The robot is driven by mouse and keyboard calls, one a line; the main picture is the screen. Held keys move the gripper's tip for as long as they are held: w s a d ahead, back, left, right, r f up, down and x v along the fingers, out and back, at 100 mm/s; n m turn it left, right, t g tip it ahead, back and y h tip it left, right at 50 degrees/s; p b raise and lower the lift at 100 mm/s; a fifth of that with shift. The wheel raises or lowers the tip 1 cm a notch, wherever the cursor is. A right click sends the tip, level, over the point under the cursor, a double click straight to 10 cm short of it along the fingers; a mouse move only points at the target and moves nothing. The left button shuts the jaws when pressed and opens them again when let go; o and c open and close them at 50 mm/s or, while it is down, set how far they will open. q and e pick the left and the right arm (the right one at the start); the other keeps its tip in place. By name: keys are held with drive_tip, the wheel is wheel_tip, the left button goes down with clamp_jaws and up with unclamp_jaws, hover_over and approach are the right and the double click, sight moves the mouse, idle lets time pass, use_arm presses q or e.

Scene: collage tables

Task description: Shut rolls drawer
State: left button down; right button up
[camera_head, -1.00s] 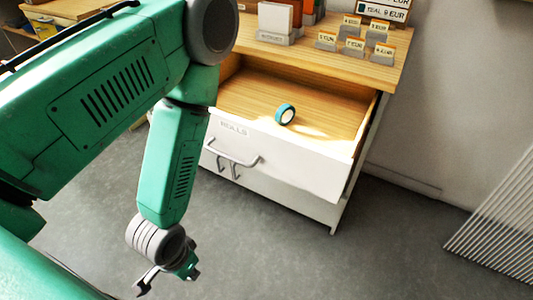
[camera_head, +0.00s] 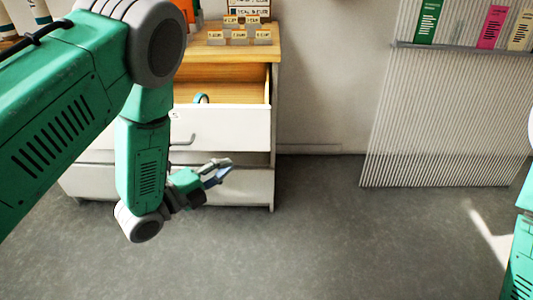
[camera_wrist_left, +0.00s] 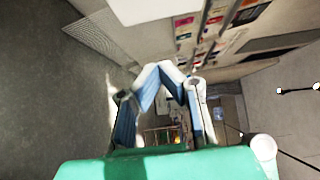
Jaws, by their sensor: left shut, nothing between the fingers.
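The rolls drawer (camera_head: 236,131) has a white front and stands open in the wooden-topped cabinet in the head view. A blue-rimmed tape roll (camera_head: 201,98) shows inside it, partly hidden by the drawer front. Part of a grey handle (camera_head: 184,140) shows beside my left arm, which hides the left part of the front and its label. My left gripper (camera_head: 226,171) is shut and empty, pointing right, lower in the picture than the drawer front. Its blue-padded fingers (camera_wrist_left: 170,82) also show in the left wrist view. My right gripper is out of view.
A closed white lower drawer (camera_head: 245,186) is under the open one. Small price cards (camera_head: 240,36) stand on the cabinet top. A ribbed white panel (camera_head: 440,115) with a shelf of coloured cards stands at the right. Grey floor (camera_head: 320,230) is clear in front.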

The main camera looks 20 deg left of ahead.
use_arm(q)
drive_tip(key=b, duration=0.1)
approach(264, 133)
drive_tip(key=w+d, duration=0.1)
drive_tip(key=d, duration=0.3)
drive_tip(key=w+b, duration=0.1)
drive_tip(key=w, duration=0.3)
drive_tip(key=shift+f, duration=0.15)
drive_tip(key=shift+w, duration=0.55)
drive_tip(key=shift+a, duration=0.2)
